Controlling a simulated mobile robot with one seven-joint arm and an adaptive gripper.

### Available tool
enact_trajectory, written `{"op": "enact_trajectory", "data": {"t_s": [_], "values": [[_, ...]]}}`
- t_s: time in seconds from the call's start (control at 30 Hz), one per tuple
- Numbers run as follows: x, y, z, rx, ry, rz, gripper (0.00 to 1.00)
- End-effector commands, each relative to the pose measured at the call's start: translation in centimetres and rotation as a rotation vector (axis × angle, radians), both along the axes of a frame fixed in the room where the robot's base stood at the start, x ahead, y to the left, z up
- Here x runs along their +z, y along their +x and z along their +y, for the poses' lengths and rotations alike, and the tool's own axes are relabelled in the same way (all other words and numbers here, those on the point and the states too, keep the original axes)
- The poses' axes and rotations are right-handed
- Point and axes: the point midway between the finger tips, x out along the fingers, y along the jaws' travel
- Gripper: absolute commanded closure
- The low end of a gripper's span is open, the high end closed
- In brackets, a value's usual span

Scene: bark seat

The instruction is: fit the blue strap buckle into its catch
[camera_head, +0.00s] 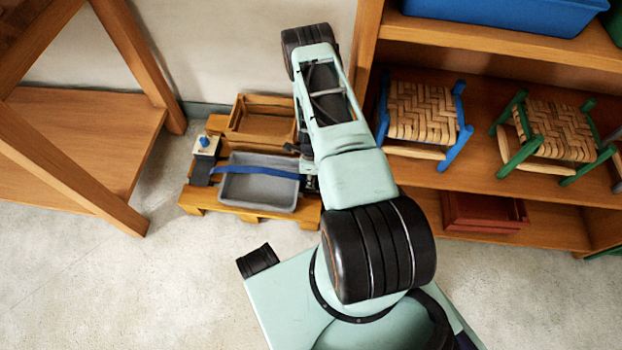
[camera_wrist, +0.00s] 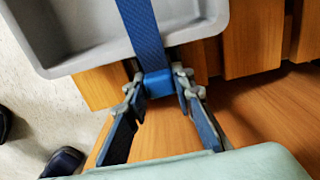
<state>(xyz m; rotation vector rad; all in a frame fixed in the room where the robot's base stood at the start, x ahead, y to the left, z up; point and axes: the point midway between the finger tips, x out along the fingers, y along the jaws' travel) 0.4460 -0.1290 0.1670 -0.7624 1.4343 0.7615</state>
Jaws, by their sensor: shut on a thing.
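The blue strap (camera_head: 255,171) runs across the grey tray (camera_head: 232,190) on a low wooden pallet. In the wrist view the strap (camera_wrist: 143,35) crosses the tray's rim and ends in the blue buckle (camera_wrist: 158,83). My gripper (camera_wrist: 159,84) is shut on the buckle, one finger on each side, just outside the tray rim and above wooden slats. In the head view my arm hides most of the gripper and the buckle. I cannot make out the catch in either view.
The wooden pallet (camera_head: 250,217) also bears an open wooden crate (camera_head: 262,128) and a white box (camera_head: 205,146) with a blue knob. A shelf unit (camera_head: 480,180) with woven stools stands right. A wooden frame (camera_head: 90,130) stands left.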

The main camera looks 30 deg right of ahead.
Motion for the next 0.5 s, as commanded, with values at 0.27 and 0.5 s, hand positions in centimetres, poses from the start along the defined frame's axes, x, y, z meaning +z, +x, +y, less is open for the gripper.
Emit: {"op": "enact_trajectory", "data": {"t_s": [0.27,0.5], "values": [[-0.73,0.01,0.02,0.0,0.0,0.0,1.0],[-0.63,-0.02,0.02,0.0,0.0,0.0,0.6]]}}
